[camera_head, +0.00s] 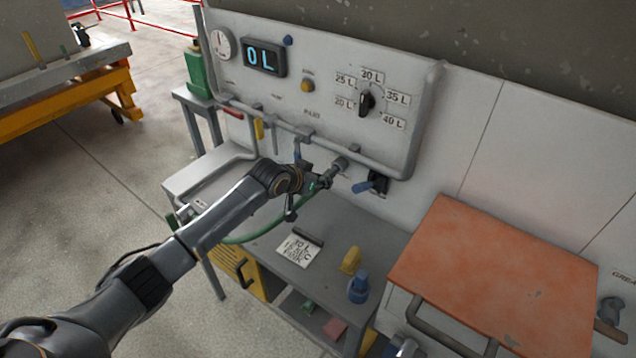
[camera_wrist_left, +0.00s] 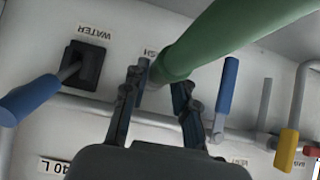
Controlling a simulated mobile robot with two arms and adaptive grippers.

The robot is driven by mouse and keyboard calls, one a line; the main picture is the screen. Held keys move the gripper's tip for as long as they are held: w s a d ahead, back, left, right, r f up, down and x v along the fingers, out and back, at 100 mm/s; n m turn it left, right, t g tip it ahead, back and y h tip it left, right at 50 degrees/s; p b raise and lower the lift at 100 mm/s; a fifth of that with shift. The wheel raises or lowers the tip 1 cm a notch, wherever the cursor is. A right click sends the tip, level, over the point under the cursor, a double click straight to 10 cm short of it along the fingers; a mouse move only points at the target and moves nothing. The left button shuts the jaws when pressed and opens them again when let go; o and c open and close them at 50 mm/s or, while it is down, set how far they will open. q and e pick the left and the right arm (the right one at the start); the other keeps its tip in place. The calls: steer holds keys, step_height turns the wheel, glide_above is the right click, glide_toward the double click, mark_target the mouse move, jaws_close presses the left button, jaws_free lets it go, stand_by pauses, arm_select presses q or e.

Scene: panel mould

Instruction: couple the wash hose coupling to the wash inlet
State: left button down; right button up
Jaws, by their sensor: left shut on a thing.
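My left gripper (camera_head: 318,183) is shut on the end of the green wash hose (camera_head: 262,232), in front of the panel's lower pipe. In the left wrist view the hose (camera_wrist_left: 215,40) runs down to between the two fingers (camera_wrist_left: 157,100). The coupling itself is mostly hidden by the fingers and hose. A grey round stub (camera_head: 341,164), seemingly the wash inlet, shows just beyond the fingertips in the head view. A partly covered label ending in "SH" (camera_wrist_left: 150,51) is beside the fingers. I cannot tell whether coupling and inlet touch. My right gripper is not in view.
A blue-handled water valve (camera_head: 372,185) is close right of the gripper. Another blue handle (camera_wrist_left: 228,85) and a yellow handle (camera_wrist_left: 287,150) are on the other side. Below stands a grey bench (camera_head: 330,268) with a note; an orange-topped cabinet (camera_head: 490,265) is at right.

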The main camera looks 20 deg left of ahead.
arm_select(q)
steer(key=shift+w+d+b, duration=0.25)
steer(key=shift+w+b, duration=0.1)
steer(key=shift+w, duration=0.2)
steer(key=shift+w+d+b, duration=0.2)
steer(key=shift+w+b, duration=0.15)
steer(key=shift+w, duration=0.2)
steer(key=c, duration=1)
jaws_free()
steer(key=v, duration=1.2)
